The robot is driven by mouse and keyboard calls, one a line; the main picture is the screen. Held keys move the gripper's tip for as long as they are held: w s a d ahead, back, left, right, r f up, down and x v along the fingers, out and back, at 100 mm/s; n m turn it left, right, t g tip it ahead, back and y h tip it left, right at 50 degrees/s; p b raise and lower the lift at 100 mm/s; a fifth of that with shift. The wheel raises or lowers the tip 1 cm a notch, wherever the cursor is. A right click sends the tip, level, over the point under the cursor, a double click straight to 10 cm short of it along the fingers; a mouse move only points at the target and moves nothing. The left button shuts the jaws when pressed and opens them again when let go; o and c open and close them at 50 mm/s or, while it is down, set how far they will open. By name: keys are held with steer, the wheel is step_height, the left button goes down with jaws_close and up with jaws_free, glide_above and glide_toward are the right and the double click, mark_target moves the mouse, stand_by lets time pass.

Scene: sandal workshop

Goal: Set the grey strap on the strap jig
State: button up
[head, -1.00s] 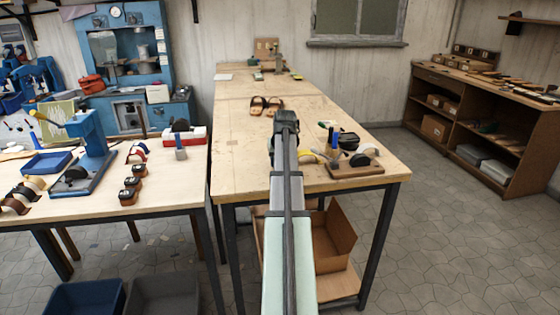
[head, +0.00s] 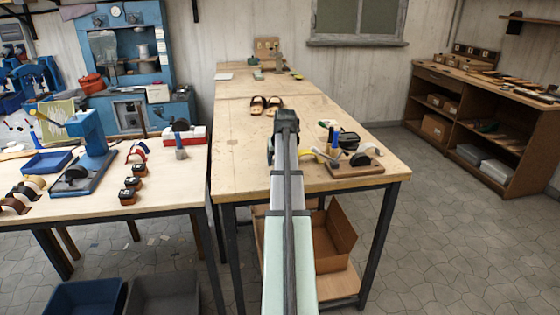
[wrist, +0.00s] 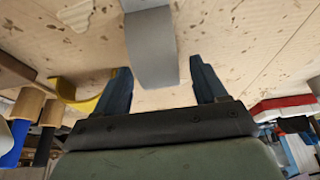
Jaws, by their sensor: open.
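The grey strap (wrist: 150,45) shows in the wrist view as a wide curved band. Its near end lies between the two fingers of my gripper (wrist: 163,85), with a gap on both sides. My gripper is open. In the head view my gripper (head: 270,150) is low over the middle table, largely behind my own arm, and the grey strap is hidden there. The strap jig (head: 352,168) appears to be the wooden base with a dark rounded block, at the table's right front. A pale grey piece shows beside the block; I cannot tell what it is.
A yellow strap (wrist: 85,98) lies beside my gripper, and a blue-handled tool (head: 333,140) and a dark roll (head: 348,140) stand near the jig. Sandals (head: 266,104) lie farther back. A red and white box (head: 185,134) is on the left table.

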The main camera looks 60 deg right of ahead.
steer(key=v, duration=1.2)
steer(key=shift+f, duration=0.1)
steer(key=s+a+t+h, duration=0.2)
steer(key=s+a, duration=0.1)
steer(key=shift+x, duration=5.95)
steer(key=c, duration=1.2)
